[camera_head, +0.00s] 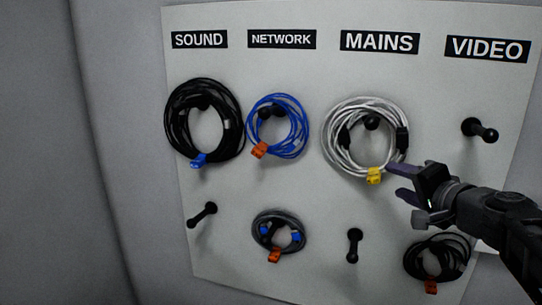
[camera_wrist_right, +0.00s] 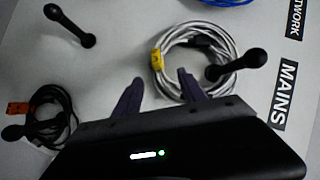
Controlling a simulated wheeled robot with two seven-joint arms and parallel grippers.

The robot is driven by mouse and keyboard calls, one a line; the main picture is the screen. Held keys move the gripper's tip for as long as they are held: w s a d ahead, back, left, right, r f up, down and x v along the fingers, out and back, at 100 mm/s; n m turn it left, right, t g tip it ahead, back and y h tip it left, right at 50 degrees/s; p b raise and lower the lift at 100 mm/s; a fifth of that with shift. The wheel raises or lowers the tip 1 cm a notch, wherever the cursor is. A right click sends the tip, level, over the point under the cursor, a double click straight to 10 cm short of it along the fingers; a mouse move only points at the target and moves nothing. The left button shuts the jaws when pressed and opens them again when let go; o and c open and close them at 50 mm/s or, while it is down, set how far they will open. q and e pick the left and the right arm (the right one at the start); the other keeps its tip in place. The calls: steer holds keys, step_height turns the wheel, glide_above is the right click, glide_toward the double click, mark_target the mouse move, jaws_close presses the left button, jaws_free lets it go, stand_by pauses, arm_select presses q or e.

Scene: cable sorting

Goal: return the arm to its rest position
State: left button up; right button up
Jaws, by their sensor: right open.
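My right gripper (camera_head: 398,181) comes in from the right in the head view. Its purple fingers are spread and empty, just right of and below the white cable coil (camera_head: 337,167). That coil hangs on the peg under the MAINS label (camera_head: 379,42) and has a yellow tag (camera_head: 374,176). In the right wrist view my right gripper (camera_wrist_right: 160,88) shows its two fingers apart, with the white coil (camera_wrist_right: 171,42) beyond them. I cannot tell from these views whether a finger touches the coil. My left gripper is not in view.
A black coil (camera_head: 171,137) hangs under SOUND and a blue coil (camera_head: 302,128) under NETWORK. A grey coil (camera_head: 257,233) and a dark coil (camera_head: 410,262), both orange-tagged, hang on the lower row. Bare pegs stick out under VIDEO (camera_head: 481,131), at lower left (camera_head: 202,215) and lower middle (camera_head: 354,246).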

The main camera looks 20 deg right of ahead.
steer(key=d+f+g+h, duration=0.3)
steer(key=d+f+g, duration=0.1)
steer(key=f, duration=1.2)
steer(key=w+a+f+n+g+y, duration=0.15)
steer(key=a+f, duration=0.45)
steer(key=f, duration=0.6)
steer(key=w+a+f+n+g+y, duration=0.1)
steer(key=a+f+n+g+y, duration=0.15)
steer(key=a+f, duration=0.65)
steer(key=s+a+f+n+g+y, duration=0.1)
steer(key=s+a+f+n, duration=0.15)
steer(key=a+f, duration=0.45)
steer(key=s+a+f+n+g+y, duration=0.1)
steer(key=s+a+f+n, duration=0.15)
steer(key=a+f, duration=0.45)
steer(key=s+a+f+n+g+y, duration=0.1)
steer(key=s+a+f+g, duration=0.1)
steer(key=s+a+f, duration=0.3)
steer(key=s+a+f+n+g+y, duration=0.1)
steer(key=s+a+f, duration=0.5)
steer(key=s, duration=0.6)
steer(key=shift+a+f+n+g+y, duration=0.15)
steer(key=shift+a+n+g+y, duration=0.25)
steer(key=shift+a+n+g, duration=0.6)
